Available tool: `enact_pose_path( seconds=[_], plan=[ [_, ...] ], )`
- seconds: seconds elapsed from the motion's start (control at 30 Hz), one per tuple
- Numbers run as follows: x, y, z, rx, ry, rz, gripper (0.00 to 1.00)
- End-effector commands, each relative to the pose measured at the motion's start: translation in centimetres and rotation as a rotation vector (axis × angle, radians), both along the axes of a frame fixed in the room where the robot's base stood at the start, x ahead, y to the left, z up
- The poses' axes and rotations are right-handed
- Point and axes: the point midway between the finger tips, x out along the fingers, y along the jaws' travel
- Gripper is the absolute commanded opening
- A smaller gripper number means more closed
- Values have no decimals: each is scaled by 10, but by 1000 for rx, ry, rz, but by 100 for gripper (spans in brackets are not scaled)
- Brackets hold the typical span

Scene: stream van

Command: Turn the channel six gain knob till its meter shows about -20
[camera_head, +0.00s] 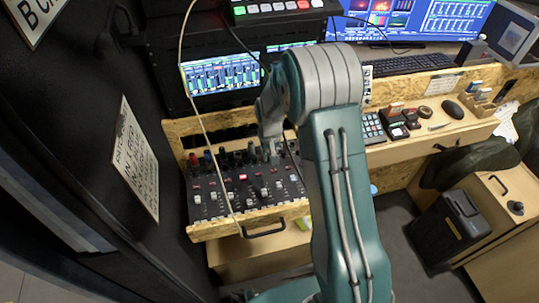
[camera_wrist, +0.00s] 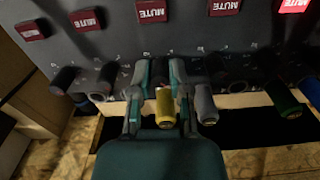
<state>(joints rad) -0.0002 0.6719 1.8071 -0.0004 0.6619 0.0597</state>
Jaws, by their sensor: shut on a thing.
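The mixer (camera_head: 240,203) is a black panel with sliders, lit buttons and a row of knobs along its far edge. In the head view my gripper (camera_head: 272,152) reaches down to the right part of that row, and the knob there is hidden. In the wrist view my gripper (camera_wrist: 160,82) is shut on a yellow-capped knob (camera_wrist: 165,108), which shows between the fingers. I cannot read a channel number on it. A screen (camera_head: 222,75) behind the mixer shows several green and blue level bars, too small to read a value.
A grey-capped knob (camera_wrist: 206,105) stands close beside the right finger, and a green one (camera_wrist: 286,100) is farther right. Red MUTE buttons (camera_wrist: 151,10) line the panel. A thin cable (camera_head: 205,125) hangs in front of the mixer. A keyboard (camera_head: 412,63) lies on the desk at right.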

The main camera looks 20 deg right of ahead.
Motion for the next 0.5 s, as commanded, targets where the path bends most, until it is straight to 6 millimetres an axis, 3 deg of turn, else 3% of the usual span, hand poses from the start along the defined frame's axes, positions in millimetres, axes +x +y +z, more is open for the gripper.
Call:
enact_pose_path(
  seconds=[0.5],
  plan=[
    [-1,1,-2,0,2,-362,0]
  ],
)
